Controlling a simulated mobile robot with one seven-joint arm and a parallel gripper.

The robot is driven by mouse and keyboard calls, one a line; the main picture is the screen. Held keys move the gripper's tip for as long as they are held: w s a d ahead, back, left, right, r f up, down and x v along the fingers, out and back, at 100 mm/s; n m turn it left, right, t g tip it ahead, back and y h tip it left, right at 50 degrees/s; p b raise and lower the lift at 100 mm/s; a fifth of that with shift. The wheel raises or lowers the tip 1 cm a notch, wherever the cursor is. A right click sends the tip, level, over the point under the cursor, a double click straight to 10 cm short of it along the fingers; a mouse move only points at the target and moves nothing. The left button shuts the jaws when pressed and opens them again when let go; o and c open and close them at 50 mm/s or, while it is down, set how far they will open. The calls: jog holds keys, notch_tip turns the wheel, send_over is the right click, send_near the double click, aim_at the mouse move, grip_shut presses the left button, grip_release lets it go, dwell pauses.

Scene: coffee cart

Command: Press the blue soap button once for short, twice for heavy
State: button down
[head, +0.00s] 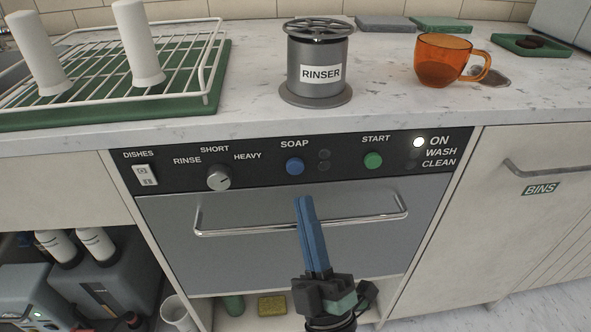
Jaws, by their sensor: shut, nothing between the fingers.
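The blue soap button (294,167) sits under the word SOAP on the dishwasher's black control panel (265,148). Two small round lamps (324,160) beside it look dark. The dial (219,177) is marked RINSE, SHORT and HEAVY; its white mark seems to lean right, toward HEAVY, but it is small. My gripper (303,200) has its blue fingers shut together and empty. In the picture the fingertips are just below the soap button, in front of the door, apart from the button as far as I can tell.
The green start button (373,160) is to the right, with a lit white ON lamp (419,142). A metal door handle (250,231) runs behind my fingers. The DISHES switch (144,175) is at left. A rinser (320,62) and orange cup (441,62) stand on the counter above.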

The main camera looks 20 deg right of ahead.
aim_at(296, 163)
jog(key=shift+w+d+b, duration=0.2)
jog(key=shift+w+b, duration=0.1)
jog(key=shift+w, duration=0.45)
jog(key=shift+w+d+b, duration=0.25)
jog(key=shift+w+b, duration=0.1)
jog(key=shift+w, duration=0.4)
jog(key=shift+w+d+b, duration=0.2)
jog(key=shift+w+b, duration=0.1)
jog(key=shift+w, duration=0.45)
jog(key=shift+w, duration=0.15)
jog(key=shift+w+d+b, duration=0.1)
jog(key=shift+w+b, duration=0.15)
jog(key=shift+b, duration=0.1)
jog(key=shift+w+d+b, duration=0.15)
jog(key=shift+w+b, duration=0.2)
jog(key=shift+w, duration=0.1)
dwell(0.7)
jog(key=shift+s, duration=0.1)
jog(key=shift+s+a+p, duration=0.25)
jog(key=shift+s+p, duration=0.1)
jog(key=shift+s, duration=0.45)
